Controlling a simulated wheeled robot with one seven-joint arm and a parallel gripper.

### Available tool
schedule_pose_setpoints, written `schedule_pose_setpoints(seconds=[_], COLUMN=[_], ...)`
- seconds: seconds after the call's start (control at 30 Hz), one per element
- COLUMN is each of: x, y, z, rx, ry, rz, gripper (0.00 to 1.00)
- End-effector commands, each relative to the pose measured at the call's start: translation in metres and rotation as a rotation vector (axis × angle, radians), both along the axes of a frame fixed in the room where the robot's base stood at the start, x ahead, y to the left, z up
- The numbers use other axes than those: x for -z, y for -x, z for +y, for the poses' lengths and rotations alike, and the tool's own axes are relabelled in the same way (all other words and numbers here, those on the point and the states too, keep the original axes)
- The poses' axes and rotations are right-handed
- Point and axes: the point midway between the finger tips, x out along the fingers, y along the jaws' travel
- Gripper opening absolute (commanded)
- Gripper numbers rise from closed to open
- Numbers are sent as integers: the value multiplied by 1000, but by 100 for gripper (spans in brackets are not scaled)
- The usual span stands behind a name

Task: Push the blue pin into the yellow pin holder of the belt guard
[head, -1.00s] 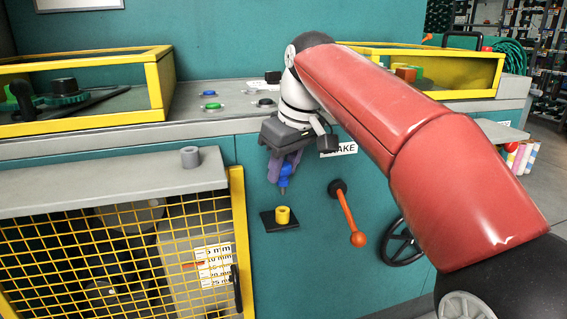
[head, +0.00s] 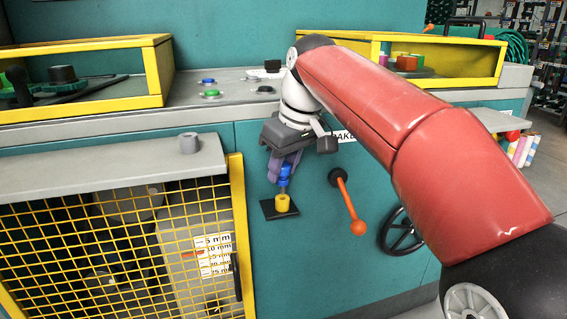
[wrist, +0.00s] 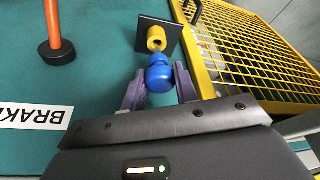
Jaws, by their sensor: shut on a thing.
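The blue pin (head: 285,175) is held between the purple fingers of my gripper (head: 284,165), which is shut on it. The pin points down, just above the yellow pin holder (head: 283,203), which stands on a small black plate on the teal cabinet front. In the wrist view the blue pin (wrist: 158,74) sits between the fingertips, and the yellow holder (wrist: 156,38) with its dark opening lies just beyond it. The pin's tip is hard to make out, so I cannot tell whether it has entered the holder. The belt guard (head: 120,245) is a yellow mesh door left of the holder.
An orange-knobbed lever (head: 349,205) sticks out right of the holder, with a black handwheel (head: 401,237) beyond. A grey ledge (head: 110,170) with a small grey cylinder (head: 189,143) tops the guard. Buttons sit on the console above.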

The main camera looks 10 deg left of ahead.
Motion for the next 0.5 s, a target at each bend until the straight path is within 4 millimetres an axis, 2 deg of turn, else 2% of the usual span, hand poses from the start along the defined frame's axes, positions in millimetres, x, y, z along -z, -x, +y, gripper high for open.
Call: schedule_pose_setpoints(seconds=[0.5], x=[4], y=[0], z=[0], rx=[0], ry=[-3], rz=[1], gripper=[0])
